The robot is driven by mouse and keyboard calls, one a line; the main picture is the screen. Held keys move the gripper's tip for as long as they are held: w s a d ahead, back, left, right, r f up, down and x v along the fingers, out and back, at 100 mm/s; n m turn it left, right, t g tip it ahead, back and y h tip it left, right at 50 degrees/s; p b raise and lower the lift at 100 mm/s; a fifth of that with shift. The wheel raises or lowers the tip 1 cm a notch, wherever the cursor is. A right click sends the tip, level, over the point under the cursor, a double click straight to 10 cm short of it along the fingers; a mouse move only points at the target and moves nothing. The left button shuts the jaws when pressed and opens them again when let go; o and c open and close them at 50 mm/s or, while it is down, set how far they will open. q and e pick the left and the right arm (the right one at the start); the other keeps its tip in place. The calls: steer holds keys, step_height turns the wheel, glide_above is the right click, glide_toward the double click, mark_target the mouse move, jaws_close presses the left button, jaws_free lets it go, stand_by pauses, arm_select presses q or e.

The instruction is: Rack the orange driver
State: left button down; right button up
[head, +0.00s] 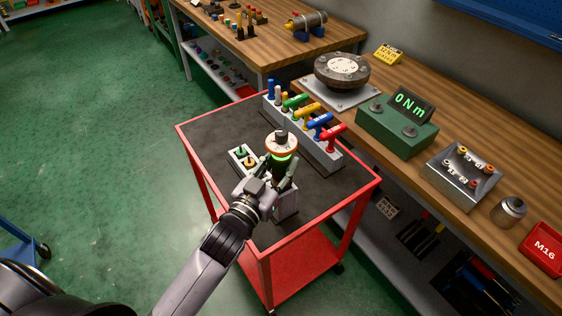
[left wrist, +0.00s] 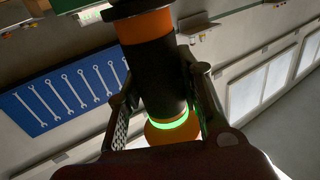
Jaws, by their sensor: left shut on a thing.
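The orange driver (head: 281,146) is a black cylinder with orange ends and a glowing green ring. My left gripper (head: 279,177) is shut on it and holds it about upright over the cart. In the left wrist view the driver (left wrist: 153,70) stands between the two fingers of the gripper (left wrist: 163,98). A grey rack (head: 318,150) runs along the far right side of the cart top, beyond the driver. It carries green, yellow, blue and red T-handled tools, with a few upright pieces at its far end. The driver's lower end is partly hidden by the gripper. My right gripper is not in view.
The red cart (head: 199,151) has a dark top, clear at the left. A pale block (head: 233,160) with green and yellow pieces sits left of the driver. The wooden bench (head: 340,107) behind holds a round flange (head: 342,70), a green "0Nm" box (head: 397,131) and a metal box (head: 463,174).

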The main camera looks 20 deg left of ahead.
arm_select(q)
steer(key=shift+f+b, duration=0.5)
steer(key=shift+f, duration=0.15)
stand_by(0.8)
steer(key=c, duration=1.1)
jaws_free()
steer(key=shift+f, duration=0.1)
steer(key=shift+o, duration=0.3)
steer(key=shift+f, duration=0.2)
steer(key=s+a, duration=0.2)
steer(key=s, duration=1)
steer(key=shift+r, duration=0.2)
steer(key=shift+w+a, duration=0.1)
